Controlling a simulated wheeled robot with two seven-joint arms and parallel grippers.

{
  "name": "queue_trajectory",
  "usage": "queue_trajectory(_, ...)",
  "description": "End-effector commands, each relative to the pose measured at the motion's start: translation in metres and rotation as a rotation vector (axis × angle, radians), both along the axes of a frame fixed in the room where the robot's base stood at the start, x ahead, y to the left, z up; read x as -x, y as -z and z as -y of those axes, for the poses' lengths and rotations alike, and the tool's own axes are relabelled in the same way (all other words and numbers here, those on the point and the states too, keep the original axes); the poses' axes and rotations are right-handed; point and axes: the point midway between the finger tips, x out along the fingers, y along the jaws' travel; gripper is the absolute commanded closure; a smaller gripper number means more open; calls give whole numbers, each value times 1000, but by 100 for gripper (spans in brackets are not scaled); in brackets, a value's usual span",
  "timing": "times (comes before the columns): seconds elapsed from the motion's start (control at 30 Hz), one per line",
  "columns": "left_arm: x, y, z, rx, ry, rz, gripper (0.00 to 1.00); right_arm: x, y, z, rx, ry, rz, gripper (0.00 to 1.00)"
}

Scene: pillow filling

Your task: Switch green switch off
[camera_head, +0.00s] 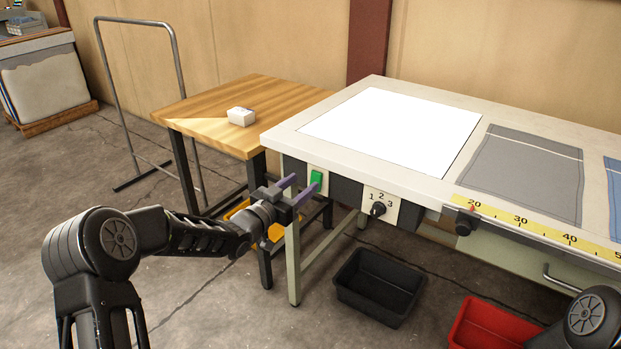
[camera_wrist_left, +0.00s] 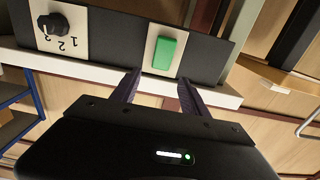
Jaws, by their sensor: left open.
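The green switch (camera_head: 317,178) sits on a pale plate at the left end of the table's front panel. In the left wrist view the green switch (camera_wrist_left: 165,53) shows just beyond and between my fingertips. My left gripper (camera_head: 300,187) is open, with its two purple fingers pointing at the panel on either side of the switch's line. In the left wrist view the left gripper (camera_wrist_left: 158,82) holds nothing between its fingers. Whether the fingertips touch the panel I cannot tell. My right gripper is not in view; only part of my right arm shows at the lower right.
A rotary knob (camera_head: 377,209) marked 1, 2, 3 is on the panel right of the switch. The white-topped work table (camera_head: 300,143) carries grey fabric (camera_head: 520,165). A wooden table (camera_head: 190,105) stands behind left. A black bin (camera_head: 380,285) and red bin (camera_head: 490,325) are on the floor.

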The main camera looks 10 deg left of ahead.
Motion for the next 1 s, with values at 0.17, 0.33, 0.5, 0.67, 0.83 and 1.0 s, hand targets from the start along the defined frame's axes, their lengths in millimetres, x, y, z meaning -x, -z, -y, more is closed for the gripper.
queue_trajectory(0.17, -27, 1, 11, 0, 1, 0, 47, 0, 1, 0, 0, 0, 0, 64)
queue_trajectory(0.33, -42, 1, 17, 1, 1, -1, 47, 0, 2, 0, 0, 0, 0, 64)
queue_trajectory(0.5, -45, 0, 18, 0, 0, 0, 47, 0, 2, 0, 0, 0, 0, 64)
queue_trajectory(0.67, -45, 0, 18, 0, 0, -1, 49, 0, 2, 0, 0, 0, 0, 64)
queue_trajectory(0.83, -44, 0, 18, 0, 0, -1, 63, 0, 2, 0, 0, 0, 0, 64)
queue_trajectory(1.0, -44, 0, 18, 0, 0, -1, 77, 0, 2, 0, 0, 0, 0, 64)
